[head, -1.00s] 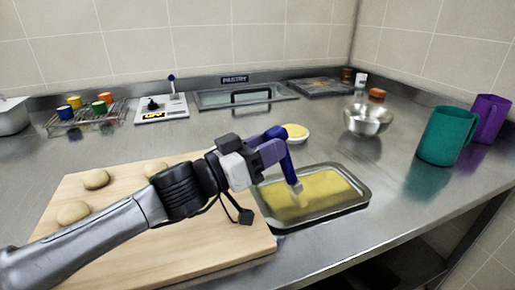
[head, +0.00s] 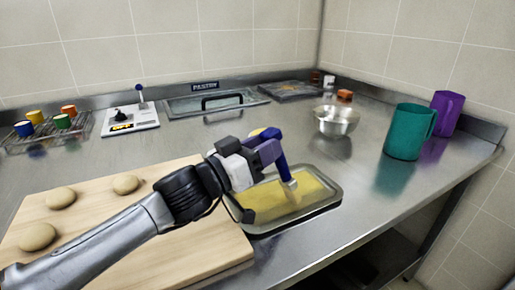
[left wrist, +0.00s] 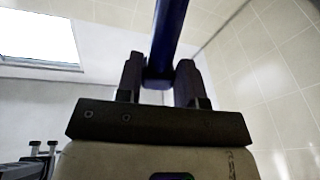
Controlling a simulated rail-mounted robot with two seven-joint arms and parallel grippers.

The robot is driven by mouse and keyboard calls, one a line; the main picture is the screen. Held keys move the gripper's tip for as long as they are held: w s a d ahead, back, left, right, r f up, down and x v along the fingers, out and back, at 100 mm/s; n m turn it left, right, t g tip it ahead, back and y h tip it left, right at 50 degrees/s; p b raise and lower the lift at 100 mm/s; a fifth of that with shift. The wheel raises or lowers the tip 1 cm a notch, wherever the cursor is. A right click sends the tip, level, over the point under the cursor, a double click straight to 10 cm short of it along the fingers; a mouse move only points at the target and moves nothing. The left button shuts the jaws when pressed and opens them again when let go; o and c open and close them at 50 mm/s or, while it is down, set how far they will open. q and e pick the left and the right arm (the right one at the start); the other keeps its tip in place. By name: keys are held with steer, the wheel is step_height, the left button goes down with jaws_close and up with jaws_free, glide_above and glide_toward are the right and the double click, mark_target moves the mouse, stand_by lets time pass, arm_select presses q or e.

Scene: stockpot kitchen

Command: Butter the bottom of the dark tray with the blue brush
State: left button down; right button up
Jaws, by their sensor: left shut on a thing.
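My left gripper (head: 270,148) is shut on the handle of the blue brush (head: 283,168), which slants down. In the left wrist view the blue handle (left wrist: 168,35) stands between the two fingers. The pale brush tip (head: 290,183) is over the dark tray (head: 336,201), right of its middle, and seems to touch the bottom. Yellow covers most of the tray bottom that I can see. The tray's left end is partly hidden by my gripper. My right gripper is not in view.
The wooden board (head: 215,255) with several dough balls (head: 126,184) lies left of the tray. The butter dish (head: 257,131) is mostly hidden behind my gripper. A steel bowl (head: 336,121) and a teal jug (head: 408,132) stand beyond the tray. The counter right of the tray is clear.

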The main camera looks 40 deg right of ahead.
arm_select(q)
steer(key=shift+s+d, duration=0.15)
steer(key=shift+d, duration=0.7)
steer(key=shift+s+d, duration=0.15)
steer(key=shift+d, duration=0.65)
steer(key=shift+s+d+f, duration=0.15)
steer(key=shift+d, duration=0.65)
steer(key=shift+s+d+f, duration=0.1)
steer(key=shift+d+f, duration=0.05)
steer(key=shift+d, duration=0.65)
steer(key=shift+w+a+b, duration=0.15)
steer(key=shift+a+b, duration=0.2)
steer(key=shift+a, duration=0.4)
steer(key=shift+w+a, duration=0.1)
steer(key=shift+a, duration=0.9)
